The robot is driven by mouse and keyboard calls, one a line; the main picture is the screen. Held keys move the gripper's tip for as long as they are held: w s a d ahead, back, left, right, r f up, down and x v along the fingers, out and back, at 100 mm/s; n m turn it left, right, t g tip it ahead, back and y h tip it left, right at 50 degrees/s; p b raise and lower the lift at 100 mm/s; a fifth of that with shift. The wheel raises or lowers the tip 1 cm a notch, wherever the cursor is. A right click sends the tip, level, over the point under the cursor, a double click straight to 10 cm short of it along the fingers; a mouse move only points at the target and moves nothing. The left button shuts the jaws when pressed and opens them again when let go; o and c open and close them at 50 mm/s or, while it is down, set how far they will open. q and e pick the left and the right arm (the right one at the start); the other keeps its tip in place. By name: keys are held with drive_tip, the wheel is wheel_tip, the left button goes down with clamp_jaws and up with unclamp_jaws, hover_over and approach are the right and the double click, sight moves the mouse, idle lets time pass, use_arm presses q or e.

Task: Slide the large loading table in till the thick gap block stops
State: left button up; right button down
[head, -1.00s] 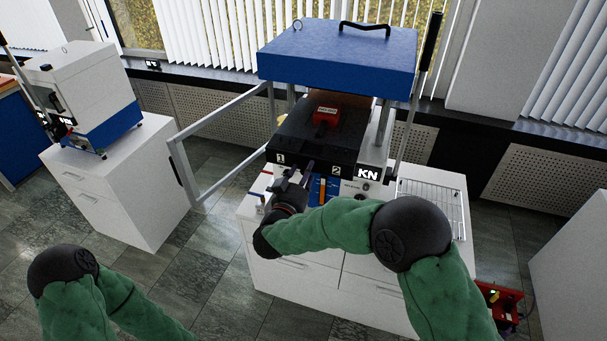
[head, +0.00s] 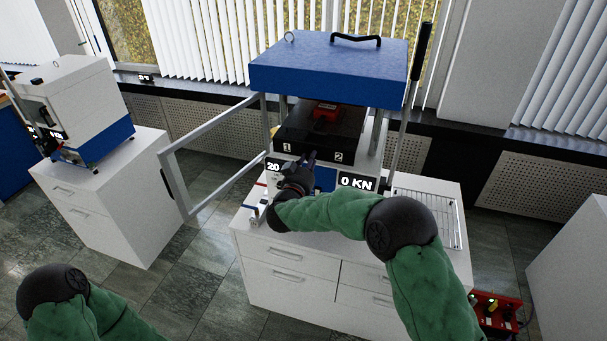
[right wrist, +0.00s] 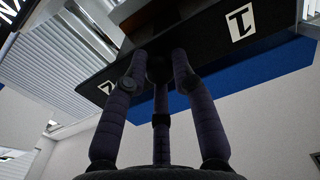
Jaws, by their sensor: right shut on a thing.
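The large loading table (head: 301,129) is a black plate with front labels 1 and 2, lying between the posts of the blue-topped press (head: 328,69). A red block (head: 326,110) with a pale label sits on it, well inside the press; I take it for the thick gap block. Whether it touches anything behind is hidden. My right gripper (head: 309,160) is at the table's front edge, between the labels. In the right wrist view its fingers (right wrist: 160,60) close around a dark knob (right wrist: 158,72) on the table (right wrist: 200,48). My left gripper is out of view; only its arm shows.
A framed guard door (head: 176,185) stands open left of the press. A lever (head: 414,90) rises at its right, above a wire rack (head: 428,215). Displays read 20 and 0 KN. A smaller press (head: 75,110) stands on the left cabinet.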

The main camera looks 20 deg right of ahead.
drive_tip(key=shift+w+d+r, duration=0.1)
drive_tip(key=shift+w+r, duration=0.05)
drive_tip(key=shift+r, duration=0.2)
drive_tip(key=c, duration=1)
unclamp_jaws()
drive_tip(key=shift+f, duration=0.2)
drive_tip(key=v, duration=1.2)
